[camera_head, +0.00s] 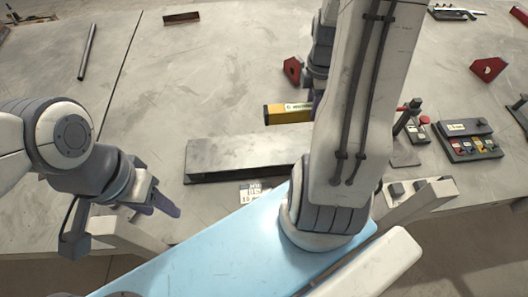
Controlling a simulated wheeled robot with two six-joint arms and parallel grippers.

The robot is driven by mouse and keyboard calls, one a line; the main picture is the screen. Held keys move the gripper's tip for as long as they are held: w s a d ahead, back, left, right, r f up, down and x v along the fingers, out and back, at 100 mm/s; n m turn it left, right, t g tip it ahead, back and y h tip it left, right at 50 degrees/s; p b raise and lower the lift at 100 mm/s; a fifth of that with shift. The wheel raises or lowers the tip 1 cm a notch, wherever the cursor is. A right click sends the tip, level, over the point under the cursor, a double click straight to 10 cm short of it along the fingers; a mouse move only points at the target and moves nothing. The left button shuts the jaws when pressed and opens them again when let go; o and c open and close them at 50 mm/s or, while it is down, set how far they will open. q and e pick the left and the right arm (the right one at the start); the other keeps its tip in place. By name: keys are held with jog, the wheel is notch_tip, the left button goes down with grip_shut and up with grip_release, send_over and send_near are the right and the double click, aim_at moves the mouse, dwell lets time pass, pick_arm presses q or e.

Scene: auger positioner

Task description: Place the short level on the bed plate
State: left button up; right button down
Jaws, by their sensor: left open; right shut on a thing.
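The short level (287,114) is a yellow bar with a pale label and a dark left end. Its right part is hidden behind my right arm. My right gripper (317,101), mostly hidden by that arm, is shut on the level. The level appears just beyond a long, flat grey steel plate (235,155), which may be the bed plate. The plate's right end is hidden by my arm. I cannot tell how high the level is held. My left gripper (160,201) is open and empty at the lower left, left of and nearer than the plate.
Red magnet-like blocks (292,70) (488,68) lie farther back. A button box (468,140) and a small stand (408,118) are at the right. A dark rod (87,52) and a flat bar (181,18) lie at the back left. The table's left middle is clear.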

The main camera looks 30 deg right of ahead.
notch_tip(320, 180, down, 7)
jog(key=b, duration=0.5)
jog(key=p, duration=0.1)
send_over(267, 149)
notch_tip(267, 149, down, 8)
jog(key=shift+r, duration=0.2)
notch_tip(267, 149, down, 4)
jog(key=shift+r+p, duration=0.15)
jog(key=shift+p, duration=0.4)
pick_arm(q)
jog(key=f, duration=0.5)
jog(key=shift+w, duration=0.2)
pick_arm(e)
jog(key=shift+w+f, duration=0.1)
jog(key=shift+f, duration=0.15)
jog(key=shift+f, duration=0.15)
jog(key=shift+c, duration=2.2)
grip_release()
pick_arm(q)
jog(key=shift+f, duration=0.1)
